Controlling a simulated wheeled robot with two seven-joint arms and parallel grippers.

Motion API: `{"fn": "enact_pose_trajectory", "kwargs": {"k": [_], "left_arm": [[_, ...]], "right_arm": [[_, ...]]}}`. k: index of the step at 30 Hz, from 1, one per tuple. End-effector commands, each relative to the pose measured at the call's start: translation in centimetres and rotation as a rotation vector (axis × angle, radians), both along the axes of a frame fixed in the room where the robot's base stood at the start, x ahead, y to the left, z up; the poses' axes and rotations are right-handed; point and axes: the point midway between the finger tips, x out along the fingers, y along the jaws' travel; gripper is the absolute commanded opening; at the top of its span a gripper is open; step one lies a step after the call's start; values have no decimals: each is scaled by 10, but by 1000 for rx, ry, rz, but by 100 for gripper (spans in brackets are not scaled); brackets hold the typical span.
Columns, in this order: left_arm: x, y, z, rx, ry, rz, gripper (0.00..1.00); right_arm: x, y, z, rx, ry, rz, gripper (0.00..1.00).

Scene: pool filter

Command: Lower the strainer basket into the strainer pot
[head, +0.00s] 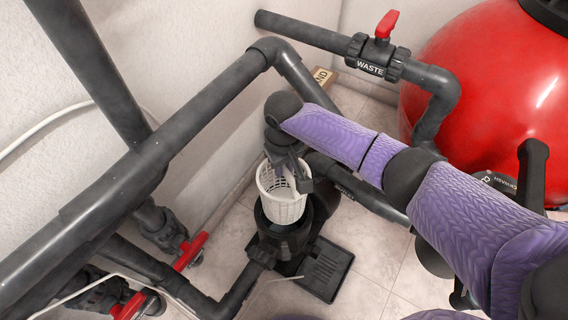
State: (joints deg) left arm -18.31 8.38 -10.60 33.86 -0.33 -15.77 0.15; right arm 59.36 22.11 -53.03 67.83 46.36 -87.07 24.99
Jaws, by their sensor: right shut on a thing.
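The white strainer basket (283,207) is a slotted cup, roughly upright, over the mouth of the black strainer pot (283,240). Its lower end is hidden by the pot's rim, and most of its wall stands above the rim. I cannot tell how far down it sits. My right gripper (293,183) reaches in from the right and is shut on the basket at its upper part. The fingertips are partly hidden by the gripper body. My left gripper is not in view.
Grey pipes (165,140) cross the left side above the pot. Red valve handles (190,250) sit at lower left. A pipe with a red-handled valve marked WASTE (378,62) runs behind. A large red tank (490,80) stands at right. Tiled floor (360,290) is bare at lower middle.

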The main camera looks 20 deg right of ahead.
Motion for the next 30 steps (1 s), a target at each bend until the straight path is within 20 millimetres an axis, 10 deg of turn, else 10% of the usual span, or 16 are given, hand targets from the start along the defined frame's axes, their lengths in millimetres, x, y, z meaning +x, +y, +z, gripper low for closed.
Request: {"fn": "enact_pose_trajectory", "kwargs": {"k": [30], "left_arm": [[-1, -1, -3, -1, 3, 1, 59]], "right_arm": [[0, 0, -18, 0, 2, 0, 0]]}}
